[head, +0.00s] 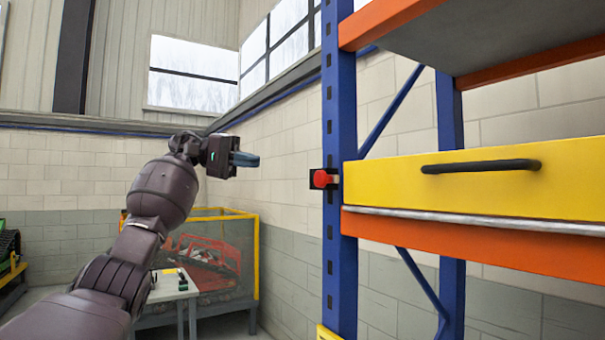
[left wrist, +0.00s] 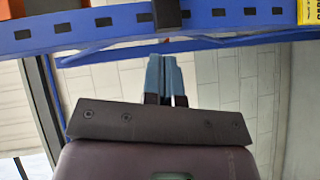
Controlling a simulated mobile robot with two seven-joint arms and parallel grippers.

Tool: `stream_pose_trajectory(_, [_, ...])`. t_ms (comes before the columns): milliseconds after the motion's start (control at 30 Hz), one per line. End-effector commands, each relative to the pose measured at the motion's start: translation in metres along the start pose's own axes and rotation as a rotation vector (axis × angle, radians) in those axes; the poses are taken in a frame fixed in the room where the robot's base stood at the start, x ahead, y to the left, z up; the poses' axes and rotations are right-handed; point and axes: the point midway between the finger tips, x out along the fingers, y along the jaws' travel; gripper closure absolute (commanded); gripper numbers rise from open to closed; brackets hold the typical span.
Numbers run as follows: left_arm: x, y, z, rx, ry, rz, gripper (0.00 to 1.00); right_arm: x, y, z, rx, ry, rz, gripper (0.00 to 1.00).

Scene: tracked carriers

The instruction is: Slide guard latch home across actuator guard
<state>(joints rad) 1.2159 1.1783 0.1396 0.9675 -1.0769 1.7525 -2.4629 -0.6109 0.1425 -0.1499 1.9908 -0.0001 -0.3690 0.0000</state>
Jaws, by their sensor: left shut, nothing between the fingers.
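A red latch-like piece (head: 325,179) on a small black plate sits on the blue upright, beside the left end of a yellow box front (head: 470,185) with a black bar handle (head: 482,166). I cannot tell if this front is the actuator guard, or how far the latch is slid. My left gripper (head: 246,159) is shut and empty, left of the latch and apart from it, with its blue fingers pointing right. In the left wrist view the shut fingers (left wrist: 162,77) point towards the blue upright, where a dark block (left wrist: 167,13) shows at the top edge. My right gripper is not in view.
The blue rack upright (head: 340,110) carries orange beams (head: 480,240) above and below the yellow front. A yellow-framed mesh bin (head: 225,255) and a small table (head: 172,288) stand at the wall behind my left arm. Open air lies between gripper and upright.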

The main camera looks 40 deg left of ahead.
Motion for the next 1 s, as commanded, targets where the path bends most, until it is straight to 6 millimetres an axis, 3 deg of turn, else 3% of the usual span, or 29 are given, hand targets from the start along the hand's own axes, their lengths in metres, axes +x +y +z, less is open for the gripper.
stream_pose_trajectory(333, [0.012, 0.000, 0.000, -0.001, -0.001, 0.000, 1.00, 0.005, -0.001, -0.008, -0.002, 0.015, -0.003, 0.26])
stream_pose_trajectory(867, [0.102, 0.001, 0.000, -0.001, -0.003, 0.003, 1.00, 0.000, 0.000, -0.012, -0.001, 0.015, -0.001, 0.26])
stream_pose_trajectory(1000, [0.112, 0.000, 0.011, 0.000, 0.000, 0.000, 1.00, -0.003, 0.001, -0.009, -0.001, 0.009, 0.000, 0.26])
